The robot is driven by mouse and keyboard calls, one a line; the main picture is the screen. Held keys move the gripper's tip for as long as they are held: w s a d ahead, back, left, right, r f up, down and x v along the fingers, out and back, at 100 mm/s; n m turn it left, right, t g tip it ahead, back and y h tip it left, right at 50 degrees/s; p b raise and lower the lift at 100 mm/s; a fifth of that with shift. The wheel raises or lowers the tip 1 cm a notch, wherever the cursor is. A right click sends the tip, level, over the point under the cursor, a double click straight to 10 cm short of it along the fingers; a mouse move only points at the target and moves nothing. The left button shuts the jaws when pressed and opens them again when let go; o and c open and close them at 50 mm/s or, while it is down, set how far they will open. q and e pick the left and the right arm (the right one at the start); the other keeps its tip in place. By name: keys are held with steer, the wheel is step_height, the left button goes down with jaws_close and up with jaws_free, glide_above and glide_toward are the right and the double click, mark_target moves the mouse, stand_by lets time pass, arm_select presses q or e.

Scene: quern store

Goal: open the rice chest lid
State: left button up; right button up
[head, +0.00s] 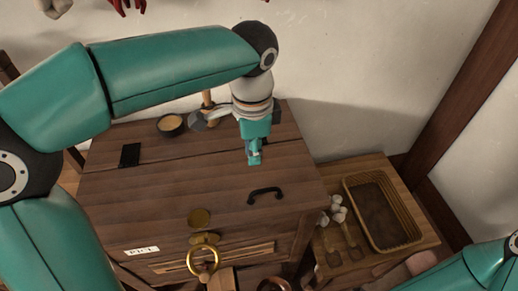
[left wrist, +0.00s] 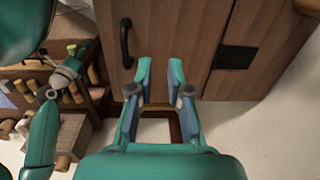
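The rice chest (head: 150,215) is a dark wooden box. Its lid (head: 160,190) lies flat and closed, with a black bow handle (head: 265,193) at the right front. The handle also shows in the left wrist view (left wrist: 126,44). My left gripper (head: 254,160) points down over the lid, behind the handle and apart from it. In the left wrist view its fingers (left wrist: 160,82) are spread with nothing between them. My right arm (head: 465,270) enters at the lower right. A teal part at the left of the wrist view seems to be its wrist; its fingers cannot be made out.
Black hinge plates (head: 130,155) sit at the back seam. A bowl (head: 171,125) stands on the rear strip. A brass hasp and ring (head: 203,262) are at the front.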

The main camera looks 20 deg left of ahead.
arm_select(q)
steer(key=shift+o, duration=1)
steer(key=shift+s+d+r, duration=0.15)
steer(key=shift+s+d, duration=0.05)
steer(key=shift+s, duration=0.15)
step_height(320, 180, up, 12)
steer(key=d, duration=0.1)
steer(key=shift+s, duration=0.25)
steer(key=shift+d, duration=0.1)
